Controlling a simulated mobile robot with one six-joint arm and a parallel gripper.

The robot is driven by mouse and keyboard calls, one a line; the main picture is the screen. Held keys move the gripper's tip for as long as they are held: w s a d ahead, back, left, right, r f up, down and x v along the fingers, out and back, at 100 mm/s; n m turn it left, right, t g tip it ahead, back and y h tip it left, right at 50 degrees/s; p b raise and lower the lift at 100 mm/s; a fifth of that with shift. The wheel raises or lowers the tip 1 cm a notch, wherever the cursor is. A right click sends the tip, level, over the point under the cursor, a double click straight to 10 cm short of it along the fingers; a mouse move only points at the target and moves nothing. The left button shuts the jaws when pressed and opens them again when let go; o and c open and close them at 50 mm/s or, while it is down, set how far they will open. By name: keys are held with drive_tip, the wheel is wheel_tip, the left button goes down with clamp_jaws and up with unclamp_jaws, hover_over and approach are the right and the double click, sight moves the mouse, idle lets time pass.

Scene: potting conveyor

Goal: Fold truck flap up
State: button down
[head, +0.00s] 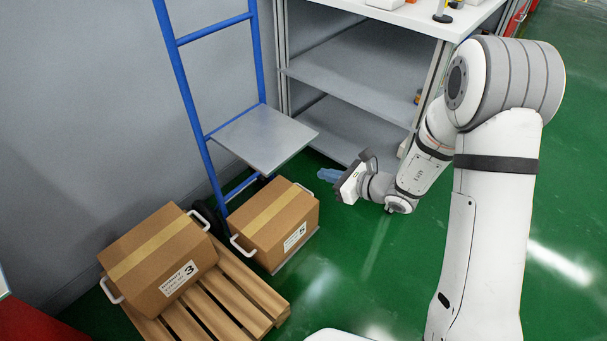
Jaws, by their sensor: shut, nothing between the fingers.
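The blue hand truck (187,90) stands upright near the grey wall. A grey flat flap (265,137) juts out from its frame at about mid height, roughly level. A carton marked 5 (276,222) with white handles sits below the flap, on a low grey plate at the truck's foot (298,254). My gripper (325,174) is shut and empty. In the picture it is right of the carton and below the flap's right corner, apart from both. Its bluish fingers point left.
A wooden pallet (236,283) at the lower left bears a carton marked 3 (160,259). A grey shelf unit with a white top (425,17) stands behind my arm. The green floor (330,245) is clear in front of the carton marked 5.

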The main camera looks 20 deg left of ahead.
drive_tip(key=w+a+f+m+b, duration=0.1)
drive_tip(key=w+a+f+b, duration=0.4)
drive_tip(key=a, duration=0.4)
drive_tip(key=shift+s+d+r+t+p, duration=0.1)
drive_tip(key=shift+r+t+p, duration=0.1)
drive_tip(key=shift+r, duration=0.7)
drive_tip(key=shift+s+d+r+t+p, duration=0.1)
drive_tip(key=shift+r+t+p, duration=0.1)
drive_tip(key=shift+r, duration=0.65)
